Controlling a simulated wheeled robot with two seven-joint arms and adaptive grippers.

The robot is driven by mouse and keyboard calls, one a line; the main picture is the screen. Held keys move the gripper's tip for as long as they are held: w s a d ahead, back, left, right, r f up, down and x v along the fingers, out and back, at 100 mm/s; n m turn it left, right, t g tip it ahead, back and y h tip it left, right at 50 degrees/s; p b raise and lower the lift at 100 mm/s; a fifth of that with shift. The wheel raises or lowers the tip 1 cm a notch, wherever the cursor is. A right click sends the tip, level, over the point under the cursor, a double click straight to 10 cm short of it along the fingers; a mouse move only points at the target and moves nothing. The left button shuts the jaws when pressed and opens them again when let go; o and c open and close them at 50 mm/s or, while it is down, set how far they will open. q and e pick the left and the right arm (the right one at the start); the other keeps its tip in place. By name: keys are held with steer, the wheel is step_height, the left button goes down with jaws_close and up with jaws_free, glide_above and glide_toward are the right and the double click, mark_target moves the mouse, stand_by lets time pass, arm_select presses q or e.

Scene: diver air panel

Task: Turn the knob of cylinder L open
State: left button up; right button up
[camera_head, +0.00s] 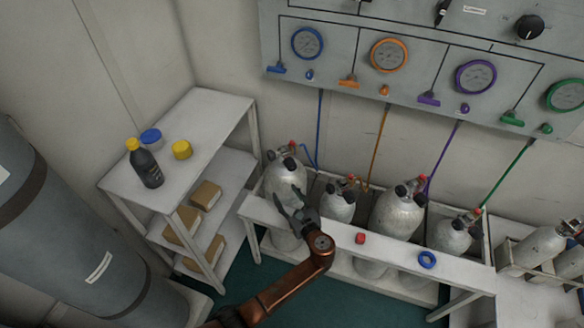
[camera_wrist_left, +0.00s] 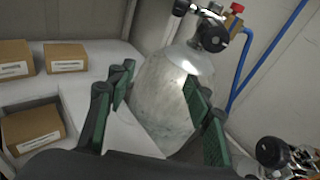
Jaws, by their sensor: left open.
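Several grey cylinders stand in a white rack. No letter is readable on them, so I cannot tell from markings which is cylinder L. The leftmost cylinder (camera_head: 286,174), with a blue hose, has a black knob (camera_head: 271,155) and a small red part on its valve. In the left wrist view this cylinder (camera_wrist_left: 165,95) stands upright beyond the fingers, its black knob (camera_wrist_left: 213,35) at the top. My left gripper (camera_head: 290,200) is open and empty in front of the cylinder body, below the knob. It also shows in the left wrist view (camera_wrist_left: 158,112). My right gripper is out of view.
A white shelf (camera_head: 190,125) with a bottle, lids and boxes stands at left. The gauge panel (camera_head: 420,95) hangs above the cylinders, with coloured hoses running down.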

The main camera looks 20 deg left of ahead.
mark_target(293, 169)
arm_select(q)
steer(key=w+d+r+m+t, duration=0.2)
steer(key=w+d+r+m, duration=0.1)
steer(key=w+d+r, duration=0.15)
steer(key=shift+y, duration=0.3)
steer(key=x, duration=0.2)
steer(key=b+x, duration=0.1)
steer(key=x, duration=0.1)
steer(key=b+x, duration=0.1)
steer(key=x, duration=0.1)
steer(key=shift+a+r, duration=0.15)
steer(key=shift+a, duration=0.4)
steer(key=shift+w+a+r, duration=0.1)
steer(key=shift+w+a, duration=0.15)
steer(key=shift+a, duration=0.05)
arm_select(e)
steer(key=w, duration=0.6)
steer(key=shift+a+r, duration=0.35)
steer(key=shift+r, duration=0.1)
arm_select(q)
steer(key=c, duration=1.2)
